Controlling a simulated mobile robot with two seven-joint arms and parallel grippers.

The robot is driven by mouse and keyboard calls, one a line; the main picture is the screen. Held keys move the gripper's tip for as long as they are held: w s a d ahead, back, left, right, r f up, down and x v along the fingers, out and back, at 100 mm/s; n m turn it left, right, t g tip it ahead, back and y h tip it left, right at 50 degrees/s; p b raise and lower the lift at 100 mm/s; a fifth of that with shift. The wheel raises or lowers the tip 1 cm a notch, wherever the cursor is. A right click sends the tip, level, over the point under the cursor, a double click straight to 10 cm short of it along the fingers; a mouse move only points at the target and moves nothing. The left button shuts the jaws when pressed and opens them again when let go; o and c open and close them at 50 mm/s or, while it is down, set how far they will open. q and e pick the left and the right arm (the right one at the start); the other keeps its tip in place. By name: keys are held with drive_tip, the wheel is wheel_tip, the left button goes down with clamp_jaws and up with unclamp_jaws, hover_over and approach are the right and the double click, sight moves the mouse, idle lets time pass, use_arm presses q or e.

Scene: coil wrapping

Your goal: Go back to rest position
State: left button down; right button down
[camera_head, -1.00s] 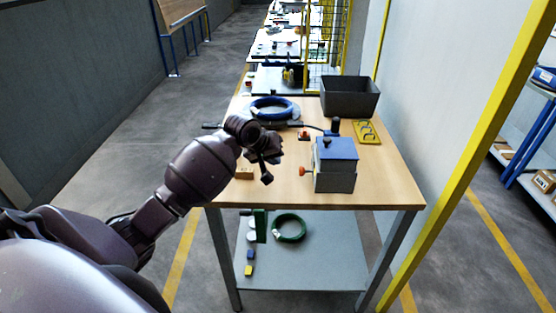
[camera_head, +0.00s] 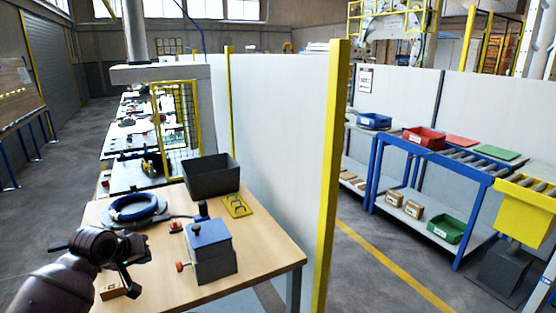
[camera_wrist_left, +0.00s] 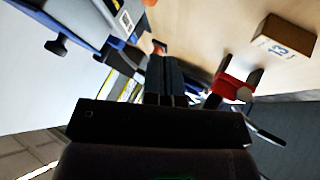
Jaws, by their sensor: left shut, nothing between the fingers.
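My left gripper (camera_head: 126,272) hangs over the left front part of the wooden table (camera_head: 268,262), left of the grey box with the blue top (camera_head: 212,252). In the left wrist view its dark fingers (camera_wrist_left: 166,80) are together with nothing between them. A small cardboard block (camera_head: 112,286) lies on the table just below the gripper. It also shows in the wrist view (camera_wrist_left: 285,38). My right gripper does not show in either view.
A blue coil (camera_head: 136,208) lies at the table's back left. A dark open bin (camera_head: 211,176) and a yellow plate (camera_head: 237,206) are behind the box. A yellow post (camera_head: 328,180) and white partition (camera_head: 285,130) stand right of the table. Blue shelving (camera_head: 420,165) is beyond.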

use_arm(q)
drive_tip(key=s+d+f+m+t, duration=0.3)
drive_tip(key=s+d+m+t, duration=0.2)
drive_tip(key=d+m+t, duration=0.15)
drive_tip(key=s+d+f+g, duration=0.1)
drive_tip(key=s+f, duration=0.4)
drive_tip(key=s, duration=0.3)
drive_tip(key=s+d+f+g+y, duration=0.1)
drive_tip(key=s+f, duration=0.5)
drive_tip(key=s, duration=0.3)
drive_tip(key=s+d+f+g+y, duration=0.1)
drive_tip(key=s+f, duration=0.5)
drive_tip(key=s, duration=0.3)
drive_tip(key=shift+d+f+n, duration=0.15)
drive_tip(key=shift+d+n, duration=0.1)
drive_tip(key=shift+n, duration=0.2)
drive_tip(key=shift+s, duration=0.1)
